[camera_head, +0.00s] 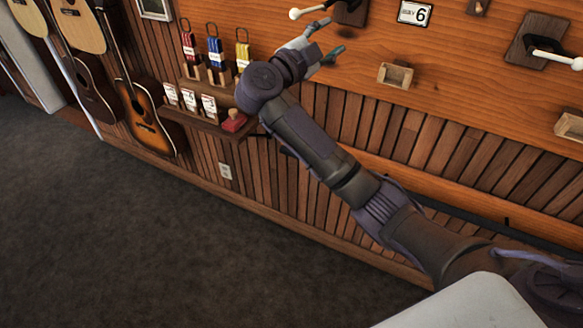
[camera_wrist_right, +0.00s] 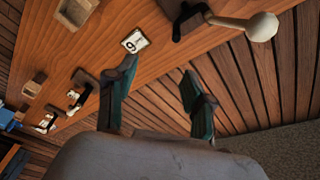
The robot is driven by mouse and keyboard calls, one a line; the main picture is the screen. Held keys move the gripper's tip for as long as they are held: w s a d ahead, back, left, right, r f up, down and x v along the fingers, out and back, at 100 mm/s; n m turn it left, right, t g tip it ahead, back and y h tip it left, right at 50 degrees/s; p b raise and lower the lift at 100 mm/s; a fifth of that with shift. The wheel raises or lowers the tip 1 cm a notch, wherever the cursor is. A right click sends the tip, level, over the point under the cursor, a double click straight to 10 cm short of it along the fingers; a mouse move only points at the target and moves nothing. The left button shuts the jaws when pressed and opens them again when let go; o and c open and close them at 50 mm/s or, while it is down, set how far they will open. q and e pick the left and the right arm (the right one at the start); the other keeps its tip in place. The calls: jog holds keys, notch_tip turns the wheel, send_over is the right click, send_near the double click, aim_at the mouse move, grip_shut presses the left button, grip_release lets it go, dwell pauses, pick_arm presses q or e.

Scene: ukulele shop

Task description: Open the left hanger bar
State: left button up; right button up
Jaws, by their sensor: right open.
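The left hanger bar (camera_head: 309,12) is a pale bar with a white ball end on a dark wall mount (camera_head: 350,10), at the top of the head view. In the right wrist view the bar (camera_wrist_right: 236,22) is at the upper right, its ball end beyond the fingers. My right gripper (camera_head: 329,40) is open and empty, just below the bar and apart from it. Its two teal-tipped fingers (camera_wrist_right: 158,76) show spread in the wrist view. Another hanger bar (camera_head: 553,54) is on a dark mount at the right. My left gripper is not in view.
A number 6 card (camera_head: 414,13) and a small wooden box (camera_head: 396,75) are on the wall to the right. A small shelf (camera_head: 190,121) with cards and coloured items is at the left, near my forearm. Guitars (camera_head: 146,122) hang farther left. The floor is clear.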

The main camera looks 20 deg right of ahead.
jog(key=a+f+n+t+y+b, duration=0.1)
jog(key=f+n, duration=0.5)
jog(key=f, duration=0.6)
jog(key=w+a+f+n+t+y+b, duration=0.1)
jog(key=a+f+n+t+y, duration=0.2)
jog(key=f, duration=0.9)
jog(key=w+a+f+n+t+y+b, duration=0.1)
jog(key=a+f+n+t+y, duration=0.2)
jog(key=f+n+t+y, duration=0.4)
jog(key=shift+f+n+y+b, duration=0.35)
jog(key=shift+f+n, duration=0.75)
jog(key=shift+f, duration=1.6)
